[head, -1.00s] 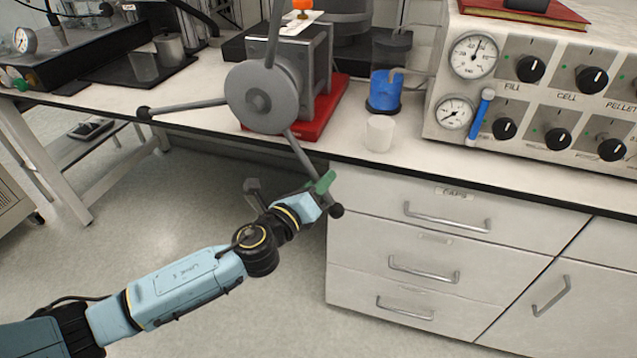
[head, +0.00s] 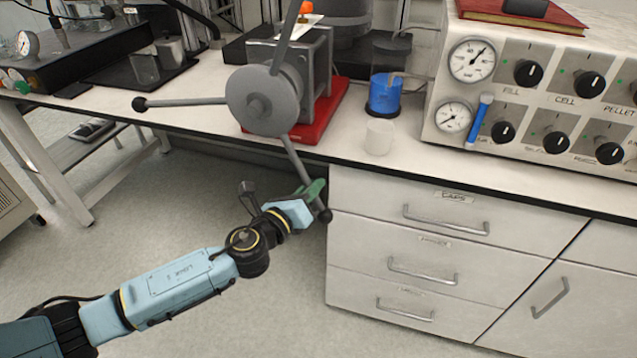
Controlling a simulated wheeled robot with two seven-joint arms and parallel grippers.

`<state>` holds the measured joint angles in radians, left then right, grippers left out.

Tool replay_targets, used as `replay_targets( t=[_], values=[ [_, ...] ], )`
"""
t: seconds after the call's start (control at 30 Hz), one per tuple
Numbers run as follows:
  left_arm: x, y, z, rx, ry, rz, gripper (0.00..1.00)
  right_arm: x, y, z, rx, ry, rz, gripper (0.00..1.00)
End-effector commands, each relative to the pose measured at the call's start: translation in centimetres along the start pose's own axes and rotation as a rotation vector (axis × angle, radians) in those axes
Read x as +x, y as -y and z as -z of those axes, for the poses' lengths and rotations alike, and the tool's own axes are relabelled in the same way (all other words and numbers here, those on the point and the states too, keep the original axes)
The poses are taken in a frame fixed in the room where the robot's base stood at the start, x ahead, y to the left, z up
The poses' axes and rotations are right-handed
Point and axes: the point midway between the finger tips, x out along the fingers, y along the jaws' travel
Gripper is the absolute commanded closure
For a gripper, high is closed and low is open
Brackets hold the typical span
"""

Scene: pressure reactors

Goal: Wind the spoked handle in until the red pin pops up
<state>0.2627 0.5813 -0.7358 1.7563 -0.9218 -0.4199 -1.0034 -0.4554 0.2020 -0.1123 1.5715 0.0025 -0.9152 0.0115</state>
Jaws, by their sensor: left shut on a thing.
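The spoked handle (head: 264,100) is a grey round hub with long spokes ending in dark knobs, on the front of a grey block-shaped press (head: 318,62) on a red base (head: 325,112). One spoke points left, one up out of the picture, and one down and right past the bench edge. My left gripper (head: 314,190), with green fingers, is shut on the lower spoke just above its end knob. I cannot make out a red pin. An orange knob (head: 304,7) shows on top of the press. My right gripper is out of view.
A blue-filled vessel (head: 384,92) and a small white cup (head: 379,136) stand right of the press. A gauge panel (head: 540,100) is at the right. Drawers (head: 440,215) lie close beside the lower spoke's end. The floor to the left is open.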

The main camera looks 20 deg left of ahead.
Motion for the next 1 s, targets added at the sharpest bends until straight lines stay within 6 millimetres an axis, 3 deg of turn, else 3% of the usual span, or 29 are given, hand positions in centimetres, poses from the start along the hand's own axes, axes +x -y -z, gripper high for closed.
replay_targets(
  t=[0.03,0.2,0.57,0.6,0.7,1.0],
  values=[
    [-0.2,-1.1,-0.2,0.046,-0.008,-0.017,1.00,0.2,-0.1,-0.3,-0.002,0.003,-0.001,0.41],
    [-0.6,-3.0,-0.4,0.138,-0.025,-0.033,1.00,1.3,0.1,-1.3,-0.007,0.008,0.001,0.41],
    [-0.7,-3.5,-0.3,0.157,-0.028,-0.038,1.00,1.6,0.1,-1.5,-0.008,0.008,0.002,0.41],
    [-0.7,-3.5,-0.3,0.157,-0.028,-0.038,0.80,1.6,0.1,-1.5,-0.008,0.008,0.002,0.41],
    [-0.7,-3.4,-0.3,0.155,-0.029,-0.036,0.67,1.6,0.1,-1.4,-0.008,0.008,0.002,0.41],
    [-0.8,-3.2,-0.3,0.152,-0.030,-0.032,0.67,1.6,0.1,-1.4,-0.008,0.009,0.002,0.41]
  ],
)
